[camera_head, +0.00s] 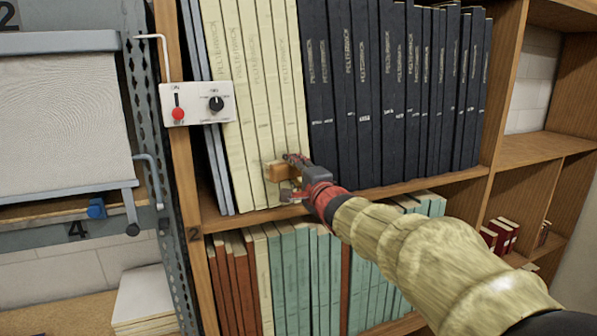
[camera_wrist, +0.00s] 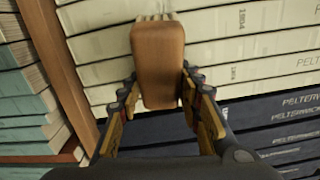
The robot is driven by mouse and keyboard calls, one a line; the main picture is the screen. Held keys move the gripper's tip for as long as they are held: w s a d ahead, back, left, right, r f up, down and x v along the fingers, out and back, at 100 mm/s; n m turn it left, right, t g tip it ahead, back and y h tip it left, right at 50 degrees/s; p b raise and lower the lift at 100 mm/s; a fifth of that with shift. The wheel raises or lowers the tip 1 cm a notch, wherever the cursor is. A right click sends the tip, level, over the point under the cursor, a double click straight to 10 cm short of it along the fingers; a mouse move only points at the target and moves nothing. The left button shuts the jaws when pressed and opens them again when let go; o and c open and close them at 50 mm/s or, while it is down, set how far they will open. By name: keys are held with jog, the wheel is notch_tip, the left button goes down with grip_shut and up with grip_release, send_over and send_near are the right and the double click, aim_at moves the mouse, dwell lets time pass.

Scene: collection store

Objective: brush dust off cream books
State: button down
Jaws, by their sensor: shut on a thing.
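The cream books (camera_head: 256,70) stand upright in a row on the upper shelf, between grey-blue volumes and dark navy books. My gripper (camera_head: 288,178) is at the lower part of their spines, near the navy books. It is shut on a wooden-handled brush (camera_head: 280,171). In the wrist view the brown brush handle (camera_wrist: 158,65) sits between the fingers, with pale bristles at its far end against or very close to the cream spines (camera_wrist: 240,50). I cannot tell whether the bristles touch. Dust on the spines is too faint to make out.
Navy books (camera_head: 360,90) fill the shelf to the right. Green and brown books (camera_head: 290,275) stand on the shelf below. A white control box (camera_head: 198,102) with a red switch and a black knob is on the left upright. Open compartments (camera_head: 545,150) lie at right.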

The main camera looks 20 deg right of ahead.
aim_at(269, 174)
jog(key=shift+a+b, duration=1)
jog(key=shift+a, duration=0.75)
jog(key=a+b, duration=0.3)
jog(key=shift+a, duration=0.1)
jog(key=shift+a+b, duration=0.15)
jog(key=shift+b, duration=0.2)
jog(key=shift+a, duration=0.1)
jog(key=a+b, duration=0.1)
jog(key=b, duration=0.2)
jog(key=shift+a+f, duration=0.1)
jog(key=shift+a, duration=0.15)
jog(key=shift+a+b, duration=0.15)
jog(key=shift+b, duration=0.65)
jog(key=a+b, duration=0.1)
jog(key=b, duration=0.3)
jog(key=shift+a+b, duration=0.2)
jog(key=shift+b, duration=0.15)
jog(key=shift+s, duration=0.1)
